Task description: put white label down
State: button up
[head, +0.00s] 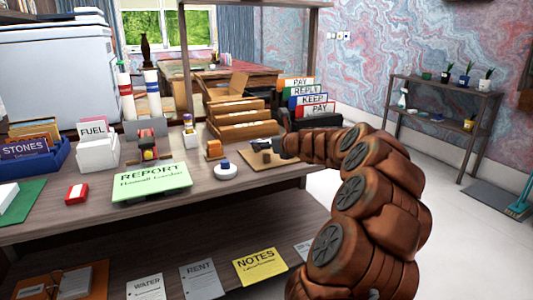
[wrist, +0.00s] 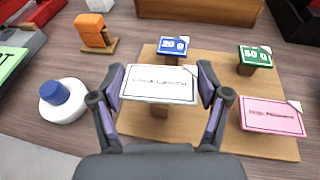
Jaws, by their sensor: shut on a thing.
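The white label (wrist: 160,84) is a small white card with a dark border and dark writing, in the middle of the wrist view. My gripper (wrist: 160,88) has one finger at each side edge of it and is shut on it. The label is over a light wooden board (wrist: 270,92), with a small brown block (wrist: 160,110) showing just below its front edge. I cannot tell whether the label touches the block or board. In the head view my gripper (head: 283,148) is small, over the board (head: 262,159) at the desk's right end.
On the board are a blue label (wrist: 174,46) and a green label (wrist: 255,57) on blocks, and a pink label (wrist: 272,116). A white round item with a blue top (wrist: 63,99) and an orange item (wrist: 94,30) stand left. A green report (head: 150,180) lies further left.

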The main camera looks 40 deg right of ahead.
aim_at(267, 153)
jog(key=shift+f+b, duration=0.3)
jog(key=shift+f, duration=1.25)
jog(key=shift+f, duration=0.1)
jog(key=o, duration=0.7)
jog(key=shift+f+b, duration=0.3)
jog(key=shift+b, duration=0.55)
jog(key=shift+p+v, duration=1.55)
jog(key=shift+v, duration=2.45)
jog(key=shift+f, duration=0.2)
